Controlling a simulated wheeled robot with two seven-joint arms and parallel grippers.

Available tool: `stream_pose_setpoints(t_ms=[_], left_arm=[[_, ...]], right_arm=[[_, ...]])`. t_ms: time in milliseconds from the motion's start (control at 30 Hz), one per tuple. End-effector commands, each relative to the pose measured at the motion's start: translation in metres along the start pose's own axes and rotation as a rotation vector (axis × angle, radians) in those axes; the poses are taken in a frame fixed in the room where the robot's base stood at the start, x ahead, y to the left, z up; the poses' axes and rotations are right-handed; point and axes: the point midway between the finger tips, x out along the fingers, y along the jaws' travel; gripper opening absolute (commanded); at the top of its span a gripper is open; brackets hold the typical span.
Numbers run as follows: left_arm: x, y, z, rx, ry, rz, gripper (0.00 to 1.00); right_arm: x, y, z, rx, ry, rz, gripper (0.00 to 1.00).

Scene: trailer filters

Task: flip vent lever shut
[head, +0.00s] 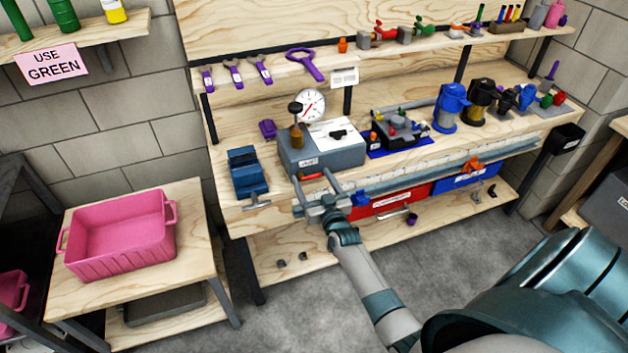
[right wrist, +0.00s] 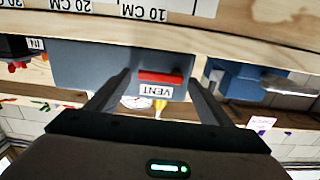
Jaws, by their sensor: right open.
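A grey tester box (head: 320,155) with a round white gauge (head: 311,105) stands at the front of the workbench. The red vent lever (head: 312,176) is low on its front face. In the right wrist view the lever (right wrist: 160,77) lies crosswise above an upside-down VENT label (right wrist: 157,89). My right gripper (head: 311,179) is open in front of the box. Its two fingers (right wrist: 159,79) stand on either side of the lever, with gaps between. I cannot tell how near the fingertips are to the box. My left gripper is not in view.
A blue vise (head: 246,172) stands left of the box, and a tray of parts (head: 397,132) stands right of it. Red (head: 400,199) and blue (head: 465,178) bins sit under the bench top. A pink crate (head: 120,235) rests on the side table at left.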

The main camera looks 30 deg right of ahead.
Motion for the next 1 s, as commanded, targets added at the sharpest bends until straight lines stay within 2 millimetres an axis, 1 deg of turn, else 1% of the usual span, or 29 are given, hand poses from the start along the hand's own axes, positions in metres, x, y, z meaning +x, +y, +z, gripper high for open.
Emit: stream_pose_setpoints(t_ms=[167,367,567,1000], left_arm=[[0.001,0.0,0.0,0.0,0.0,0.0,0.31],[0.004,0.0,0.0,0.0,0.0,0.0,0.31],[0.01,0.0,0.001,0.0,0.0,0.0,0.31],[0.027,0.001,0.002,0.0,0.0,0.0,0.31]], right_arm=[[-0.004,0.0,0.001,0.0,0.0,0.0,0.73],[-0.02,-0.001,0.002,0.001,-0.001,-0.001,0.73],[-0.051,0.0,0.003,0.001,-0.001,0.0,0.73],[-0.135,0.0,0.003,-0.001,-0.002,0.0,0.73]])
